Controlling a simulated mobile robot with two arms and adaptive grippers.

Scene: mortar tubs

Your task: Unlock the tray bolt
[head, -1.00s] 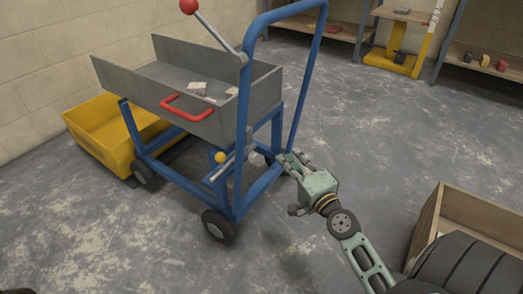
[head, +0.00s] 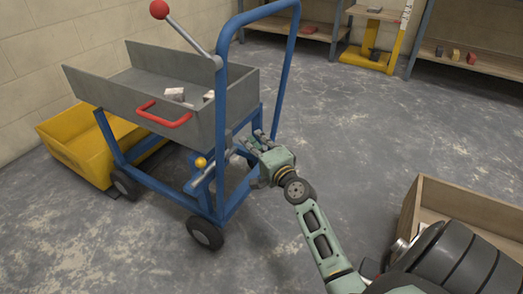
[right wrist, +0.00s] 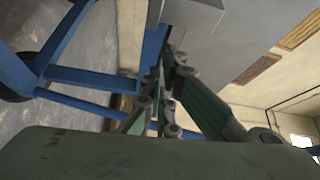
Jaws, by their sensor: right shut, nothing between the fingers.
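The grey tray (head: 160,102) with a red handle (head: 160,114) sits on a blue wheeled cart. Below its right end is the bolt, a grey bar (head: 206,176) with a yellow knob (head: 200,162), beside the blue upright. My right gripper (head: 250,142) is shut and empty, just right of the cart frame and apart from the knob. In the right wrist view its fingers (right wrist: 164,82) point toward the blue frame and the grey tray corner (right wrist: 190,14). The bolt cannot be made out there. My left gripper is not in view.
A red-knobbed lever (head: 159,10) rises from the cart's blue push frame (head: 228,62). A yellow tub (head: 70,150) stands behind the cart at left. A wooden box (head: 470,205) is at right. Shelves stand at the back. The floor between is clear.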

